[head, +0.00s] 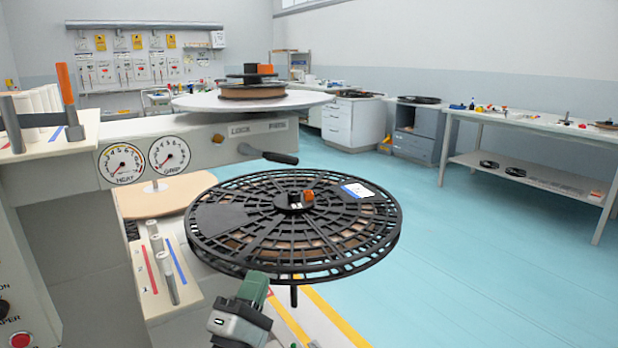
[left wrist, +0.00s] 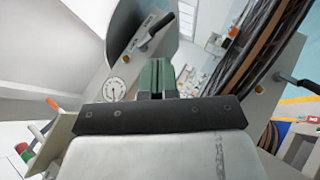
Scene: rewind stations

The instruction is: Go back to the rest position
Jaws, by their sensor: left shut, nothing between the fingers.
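My left gripper (head: 253,290) shows at the bottom of the head view, just below and in front of the near rim of a large black reel (head: 295,222). Its green fingers are closed together with nothing between them. In the left wrist view the closed fingers (left wrist: 156,77) point toward the machine, with the reel (left wrist: 262,50) close on the right. I cannot tell from these views whether the gripper touches the reel. My right gripper is not in view.
The machine with two dials (head: 122,164) stands at the left, with a lever (head: 270,154) sticking out and a round grey disc (head: 252,101) on top. A workbench (head: 545,125) stands along the right wall. The blue floor (head: 470,240) to the right is clear.

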